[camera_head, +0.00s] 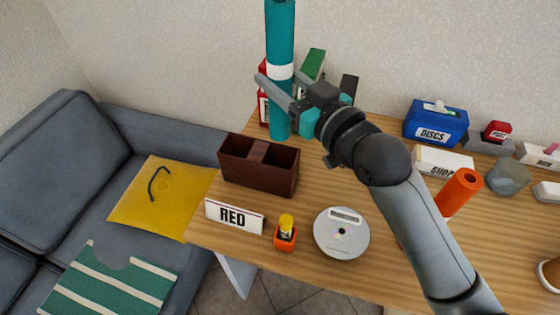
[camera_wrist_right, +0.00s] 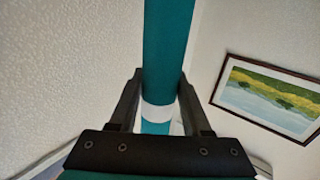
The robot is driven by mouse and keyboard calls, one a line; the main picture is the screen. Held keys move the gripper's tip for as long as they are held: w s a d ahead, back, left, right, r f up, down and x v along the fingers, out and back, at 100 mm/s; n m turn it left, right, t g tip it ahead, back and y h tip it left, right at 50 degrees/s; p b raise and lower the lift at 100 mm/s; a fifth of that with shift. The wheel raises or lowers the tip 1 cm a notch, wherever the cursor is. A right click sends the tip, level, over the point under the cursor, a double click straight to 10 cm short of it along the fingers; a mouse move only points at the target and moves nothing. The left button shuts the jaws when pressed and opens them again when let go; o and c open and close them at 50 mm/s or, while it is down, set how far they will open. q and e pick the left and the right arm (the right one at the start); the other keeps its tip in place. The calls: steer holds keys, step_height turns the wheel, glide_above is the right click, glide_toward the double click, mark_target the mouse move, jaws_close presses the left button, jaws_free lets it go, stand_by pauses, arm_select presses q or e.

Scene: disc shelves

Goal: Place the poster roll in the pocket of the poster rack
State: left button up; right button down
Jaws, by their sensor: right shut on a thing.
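The poster roll (camera_head: 281,35) is a long teal tube with a white band, close to upright in the head view. My right gripper (camera_head: 279,88) is shut on it just below the band. In the right wrist view the roll (camera_wrist_right: 168,45) stands between the two fingers (camera_wrist_right: 157,105). Its top is cut off in both views. Its lower end appears just behind and above a dark brown open box (camera_head: 260,184) with two pockets, which looks like the poster rack. The roll appears outside both pockets. My left gripper is not in view.
A RED sign (camera_head: 234,216), an orange holder (camera_head: 286,238) and a grey disc player (camera_head: 341,236) stand in front of the box. Red and green items (camera_head: 312,65) are behind my gripper. An orange tube (camera_head: 459,191) and blue DISCS box (camera_head: 435,123) are right on the wooden table (camera_head: 385,265).

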step_height(320, 180, down, 16)
steer(key=b, duration=0.4)
steer(key=shift+b, duration=0.4)
steer(key=shift+f, duration=0.3)
steer(key=shift+c, duration=1.8)
jaws_free()
steer(key=shift+f, duration=0.1)
